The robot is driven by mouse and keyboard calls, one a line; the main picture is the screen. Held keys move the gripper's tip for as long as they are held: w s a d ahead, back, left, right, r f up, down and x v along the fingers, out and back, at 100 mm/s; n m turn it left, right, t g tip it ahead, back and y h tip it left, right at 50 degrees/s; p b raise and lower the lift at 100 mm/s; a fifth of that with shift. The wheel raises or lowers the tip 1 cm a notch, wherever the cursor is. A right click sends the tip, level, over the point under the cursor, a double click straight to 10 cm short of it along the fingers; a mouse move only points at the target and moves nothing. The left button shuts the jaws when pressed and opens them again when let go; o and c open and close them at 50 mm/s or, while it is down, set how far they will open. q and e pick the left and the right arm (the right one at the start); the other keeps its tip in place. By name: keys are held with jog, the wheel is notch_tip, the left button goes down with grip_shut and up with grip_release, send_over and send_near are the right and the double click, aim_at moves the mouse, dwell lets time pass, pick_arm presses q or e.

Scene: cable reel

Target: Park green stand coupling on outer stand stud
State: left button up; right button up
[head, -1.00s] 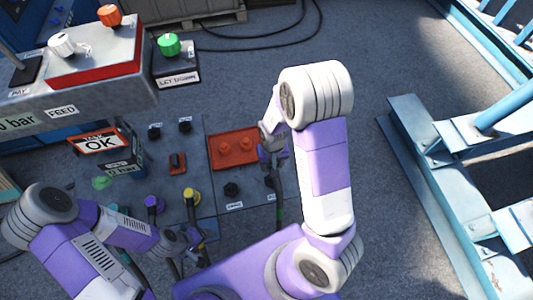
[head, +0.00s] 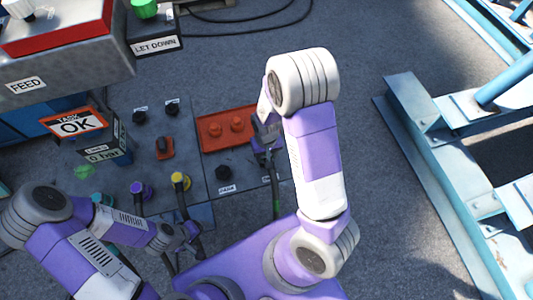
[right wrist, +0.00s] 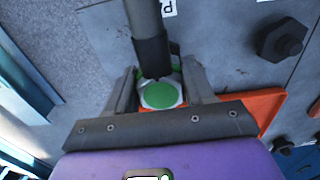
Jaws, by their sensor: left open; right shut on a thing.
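My right gripper (head: 265,133) is shut on the green coupling at the right end of the orange stand plate (head: 210,146). In the right wrist view the coupling's green round face (right wrist: 160,95) shows between the two fingers, with its dark hose (right wrist: 147,35) running away upward. In the head view this hose (head: 275,185) hangs down, with a green band on it. Two orange studs (head: 215,129) (head: 237,125) show bare on the plate; anything beneath my right gripper is hidden. My left gripper (head: 192,236) is open beside the hoses below the yellow coupling (head: 180,181).
The grey panel carries a purple coupling (head: 141,190), a black stud (head: 223,172), two black knobs and an orange-and-black lever (head: 164,147). A control box (head: 65,50) overhangs the upper left. Blue steel framework (head: 440,150) stands right; floor between is clear.

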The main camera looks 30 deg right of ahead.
jog(key=shift+s, duration=0.1)
dwell(0.6)
jog(key=shift+f, duration=0.45)
jog(key=o, duration=1.2)
jog(key=shift+o, duration=0.2)
jog(key=shift+r+p, duration=1.55)
jog(key=shift+r, duration=2.25)
